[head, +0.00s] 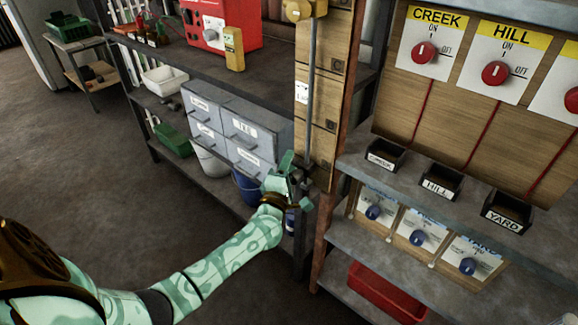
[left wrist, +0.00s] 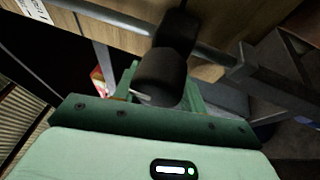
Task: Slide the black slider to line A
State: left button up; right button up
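The black slider (left wrist: 162,78) shows in the left wrist view as a dark rounded knob between the green fingers. My left gripper (head: 289,182) is at the lower part of the upright wooden board (head: 318,105), beside the grey vertical rod (head: 311,85). In the left wrist view the left gripper (left wrist: 164,88) has a finger close against each side of the knob and appears shut on it. In the head view the gripper mostly hides the slider. My right gripper is out of view.
Grey drawers (head: 238,130) and a blue bucket (head: 246,186) are left of the board. At right, a shelf holds labelled black bins (head: 439,181) below red-knob panels (head: 423,53). A red tray (head: 385,292) is lower. The floor at left is clear.

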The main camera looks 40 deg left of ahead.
pick_arm(q)
jog(key=p+v, duration=0.3)
jog(key=v, duration=1.3)
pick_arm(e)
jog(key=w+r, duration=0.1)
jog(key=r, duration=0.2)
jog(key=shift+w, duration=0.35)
pick_arm(q)
jog(key=shift+s, duration=0.1)
